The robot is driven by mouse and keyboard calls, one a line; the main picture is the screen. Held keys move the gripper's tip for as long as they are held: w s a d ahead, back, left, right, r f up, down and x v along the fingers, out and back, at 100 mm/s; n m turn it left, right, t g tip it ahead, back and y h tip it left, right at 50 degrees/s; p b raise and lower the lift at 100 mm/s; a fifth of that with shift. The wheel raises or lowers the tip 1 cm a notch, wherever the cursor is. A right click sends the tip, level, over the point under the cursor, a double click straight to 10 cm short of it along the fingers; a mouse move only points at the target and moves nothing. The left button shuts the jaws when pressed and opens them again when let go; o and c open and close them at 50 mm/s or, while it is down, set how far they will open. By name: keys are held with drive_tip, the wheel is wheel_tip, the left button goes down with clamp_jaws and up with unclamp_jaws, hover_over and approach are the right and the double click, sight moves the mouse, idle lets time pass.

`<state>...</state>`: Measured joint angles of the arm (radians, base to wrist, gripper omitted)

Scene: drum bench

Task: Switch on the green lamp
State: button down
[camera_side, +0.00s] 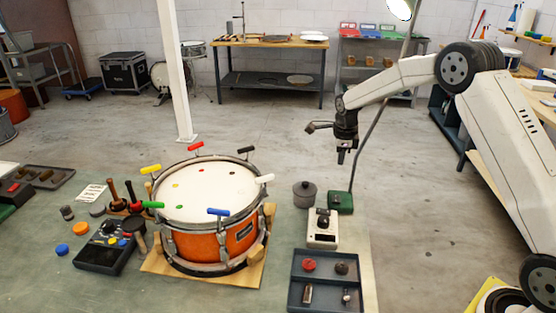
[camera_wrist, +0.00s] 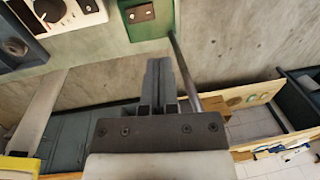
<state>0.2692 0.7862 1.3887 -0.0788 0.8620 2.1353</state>
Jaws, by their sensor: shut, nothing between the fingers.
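The green lamp has a green base (camera_side: 340,202) on the bench's right side, a thin slanted pole, and a lamp head (camera_side: 402,9) at the top edge of the side view. The head's underside looks pale and bright; I cannot tell whether it is lit. In the wrist view the green base (camera_wrist: 163,30) is at the top, with a small brown switch plate (camera_wrist: 140,13) on it. My gripper (camera_side: 341,160) is shut and empty, above the base and apart from it. In the wrist view its fingers (camera_wrist: 159,68) point toward the base, beside the pole (camera_wrist: 186,68).
A white box with a dark knob (camera_side: 322,239) stands in front of the base. A grey lidded pot (camera_side: 306,194) is to the left. A compartment tray (camera_side: 327,293) lies nearer. The orange drum (camera_side: 205,238) with coloured handles fills the bench's middle. The lamp pole rises close to my wrist.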

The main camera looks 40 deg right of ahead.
drive_tip(key=shift+w+d+r, duration=0.1)
drive_tip(key=shift+r, duration=1.1)
drive_tip(key=s+a+n, duration=0.5)
drive_tip(key=s+n, duration=0.3)
drive_tip(key=n, duration=0.1)
drive_tip(key=s+a+n+t, duration=0.1)
drive_tip(key=s+a+n, duration=0.4)
drive_tip(key=s+n, duration=0.4)
drive_tip(key=s+a+n+y, duration=0.1)
drive_tip(key=s+a+n, duration=0.5)
drive_tip(key=s+n, duration=0.3)
drive_tip(key=shift+f+t, duration=0.3)
drive_tip(key=shift+f, duration=0.1)
drive_tip(key=shift+a, duration=0.1)
